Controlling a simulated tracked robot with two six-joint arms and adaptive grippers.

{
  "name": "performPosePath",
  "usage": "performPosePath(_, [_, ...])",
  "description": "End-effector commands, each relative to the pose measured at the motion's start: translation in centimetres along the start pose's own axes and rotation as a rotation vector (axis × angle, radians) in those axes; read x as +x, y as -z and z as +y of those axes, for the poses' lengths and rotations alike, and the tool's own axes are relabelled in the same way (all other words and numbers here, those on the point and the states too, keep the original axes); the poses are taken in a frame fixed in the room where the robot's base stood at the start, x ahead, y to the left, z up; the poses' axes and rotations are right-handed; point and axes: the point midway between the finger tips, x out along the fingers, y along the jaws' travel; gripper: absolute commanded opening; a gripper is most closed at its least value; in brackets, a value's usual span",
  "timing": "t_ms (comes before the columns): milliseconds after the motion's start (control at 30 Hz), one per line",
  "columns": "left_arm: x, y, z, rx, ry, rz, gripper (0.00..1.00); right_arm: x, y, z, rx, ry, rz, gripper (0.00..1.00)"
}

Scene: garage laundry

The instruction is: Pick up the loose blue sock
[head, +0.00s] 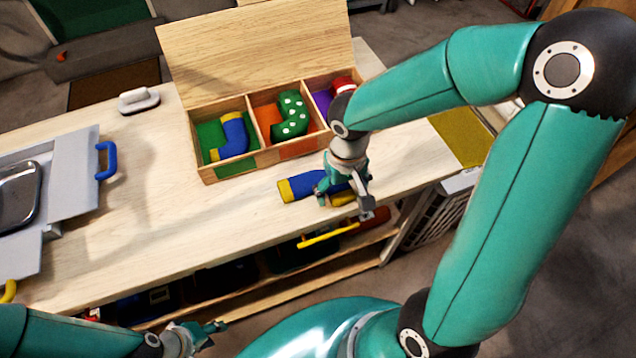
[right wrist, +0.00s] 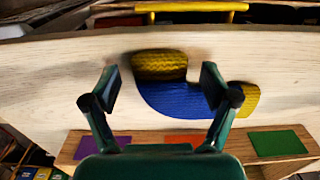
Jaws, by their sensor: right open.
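The loose blue sock (head: 304,186) with yellow ends lies on the wooden bench in front of the sock box. In the right wrist view, the sock (right wrist: 180,100) shows its blue body and both yellow ends. My right gripper (head: 345,198) is over the sock and hides part of it in the head view. In the right wrist view, my right gripper (right wrist: 160,90) is open, with one yellow end between its fingers in the picture. Whether it touches the sock I cannot tell. My left gripper (head: 208,333) is low at the bottom, away from the sock.
An open wooden box (head: 206,172) behind the sock has three compartments holding a blue-yellow sock (head: 234,136), a green dotted sock (head: 291,115) and a red item (head: 342,85). A yellow handle (head: 328,236) is below the bench's front edge.

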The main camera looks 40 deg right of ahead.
Motion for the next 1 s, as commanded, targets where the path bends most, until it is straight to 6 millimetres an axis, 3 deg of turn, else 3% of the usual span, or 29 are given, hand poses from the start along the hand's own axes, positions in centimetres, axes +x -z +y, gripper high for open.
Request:
performPosePath(267, [0.02, -0.01, -0.01, 0.000, 0.000, 0.000, 0.40, 0.38, 0.00, 0.00, 0.000, 0.001, 0.001, 0.85])
performPosePath(633, [0.02, -0.01, -0.01, 0.000, 0.000, 0.000, 0.40, 0.34, 0.01, 0.00, 0.000, 0.000, 0.001, 0.24])
performPosePath(1000, [-0.03, -0.01, 0.01, 0.000, 0.000, 0.000, 0.40, -0.07, 0.06, 0.00, 0.000, 0.000, 0.002, 0.23])
